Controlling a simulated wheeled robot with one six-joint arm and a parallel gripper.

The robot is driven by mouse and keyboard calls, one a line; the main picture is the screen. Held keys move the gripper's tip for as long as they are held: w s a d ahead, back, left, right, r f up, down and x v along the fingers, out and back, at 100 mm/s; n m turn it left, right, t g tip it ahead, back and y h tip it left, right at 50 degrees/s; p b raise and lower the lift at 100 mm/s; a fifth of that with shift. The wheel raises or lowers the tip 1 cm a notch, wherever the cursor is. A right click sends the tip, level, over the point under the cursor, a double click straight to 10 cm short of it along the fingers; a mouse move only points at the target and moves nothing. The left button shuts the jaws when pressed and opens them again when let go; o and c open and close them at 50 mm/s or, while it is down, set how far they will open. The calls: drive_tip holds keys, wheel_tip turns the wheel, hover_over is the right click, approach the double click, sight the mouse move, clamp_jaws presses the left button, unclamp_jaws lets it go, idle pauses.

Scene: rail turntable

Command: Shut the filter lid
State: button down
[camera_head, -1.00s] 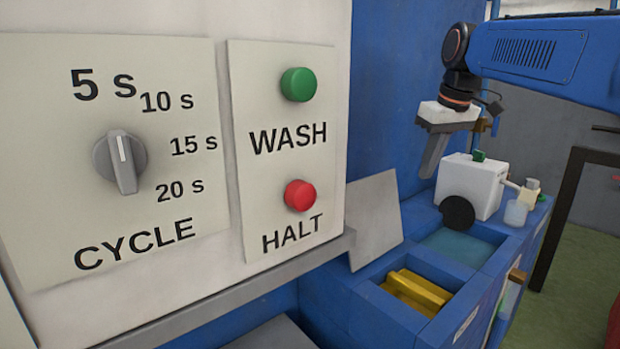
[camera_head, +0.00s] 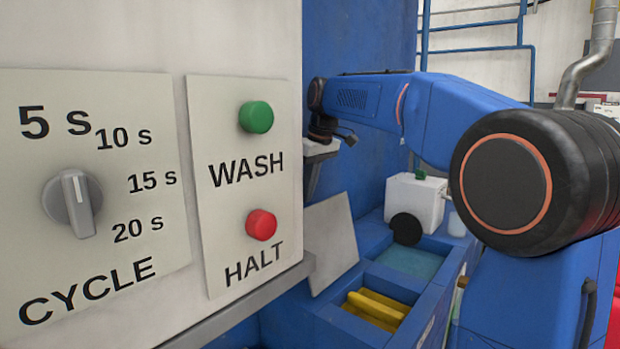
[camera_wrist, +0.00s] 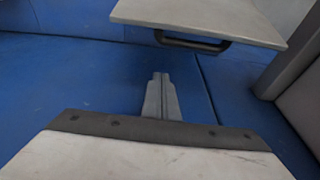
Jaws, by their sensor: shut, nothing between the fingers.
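The filter lid, a flat pale grey panel (camera_head: 331,243), stands open and tilted beside a blue compartment (camera_head: 342,310) that holds yellow filter pieces (camera_head: 376,307). In the wrist view a pale panel (camera_wrist: 205,14) with a dark bar handle (camera_wrist: 190,42) shows at the top; it looks like the same lid. My gripper (camera_head: 311,180) is above the lid in the head view, partly hidden by the control cabinet's edge. In the wrist view its fingers (camera_wrist: 160,77) are together and empty, apart in the picture from the handle.
The control cabinet with a dial (camera_head: 71,203), a green WASH button (camera_head: 257,117) and a red HALT button (camera_head: 261,224) fills the left. A white box (camera_head: 415,197) and black disc (camera_head: 406,229) stand beyond the blue-green basin (camera_head: 406,261). A blue wall rises behind.

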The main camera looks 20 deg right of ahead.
drive_tip(key=s+d+f, duration=0.2)
drive_tip(key=shift+s+f, duration=0.15)
drive_tip(key=shift+s, duration=0.25)
idle(0.4)
